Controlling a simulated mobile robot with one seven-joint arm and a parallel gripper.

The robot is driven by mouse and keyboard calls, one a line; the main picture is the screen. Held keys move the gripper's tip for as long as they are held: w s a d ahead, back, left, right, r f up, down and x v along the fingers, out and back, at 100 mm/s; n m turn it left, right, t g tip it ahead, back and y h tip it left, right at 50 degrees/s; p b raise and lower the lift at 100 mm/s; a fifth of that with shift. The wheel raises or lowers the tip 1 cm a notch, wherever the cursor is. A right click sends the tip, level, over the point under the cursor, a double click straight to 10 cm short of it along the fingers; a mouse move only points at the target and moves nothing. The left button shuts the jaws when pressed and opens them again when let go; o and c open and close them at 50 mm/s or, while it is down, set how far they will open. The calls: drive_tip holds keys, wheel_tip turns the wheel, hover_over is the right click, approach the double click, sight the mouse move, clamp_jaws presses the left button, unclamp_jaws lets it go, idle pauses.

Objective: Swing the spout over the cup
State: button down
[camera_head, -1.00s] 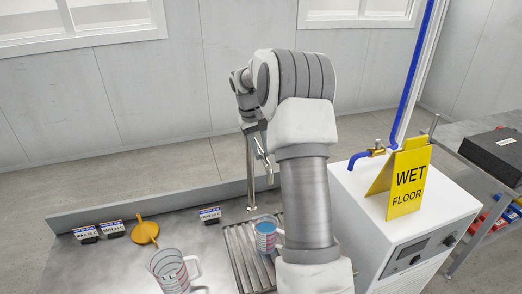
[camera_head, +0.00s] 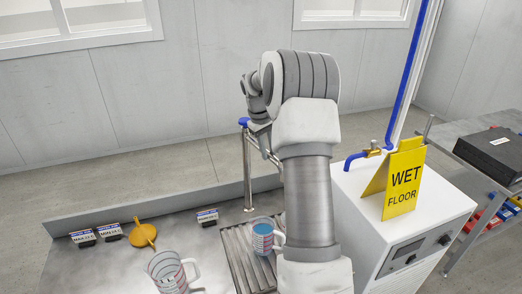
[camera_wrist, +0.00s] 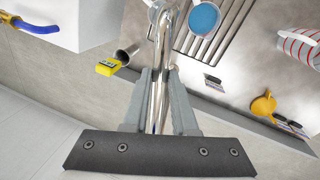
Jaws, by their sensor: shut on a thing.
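The spout is a chrome tube on an upright post (camera_head: 249,175) with a blue cap at its top. Its arm (camera_head: 268,152) slopes right and toward me, then passes behind my arm. In the wrist view my gripper (camera_wrist: 160,76) is shut on the chrome spout (camera_wrist: 156,100), with one finger on each side. In the head view my own arm hides the grip. The cup (camera_head: 263,240) has a handle, holds blue liquid and stands on the slatted grate. It also shows in the wrist view (camera_wrist: 204,18), to the right of the spout. The spout's outlet is not clear.
A second jug (camera_head: 166,270) with red markings and a yellow funnel (camera_head: 143,233) stand on the bench to the left, near small label blocks (camera_head: 110,231). A yellow wet floor sign (camera_head: 405,182) stands on the white cabinet (camera_head: 430,245) at right, by a brass valve.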

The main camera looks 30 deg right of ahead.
drive_tip(key=shift+w+d+n+t+p, duration=0.15)
drive_tip(key=shift+d+n+p, duration=0.3)
drive_tip(key=shift+d+n, duration=0.45)
drive_tip(key=shift+w+d+n+t+p, duration=0.15)
drive_tip(key=shift+d+n+p, duration=0.35)
drive_tip(key=shift+d, duration=0.7)
drive_tip(key=shift+s, duration=0.1)
drive_tip(key=c, duration=0.7)
unclamp_jaws()
drive_tip(key=a+r, duration=0.3)
drive_tip(key=r, duration=1.4)
drive_tip(key=shift+s+a+b, duration=0.15)
drive_tip(key=shift+s+b, duration=0.25)
drive_tip(key=shift+s, duration=0.05)
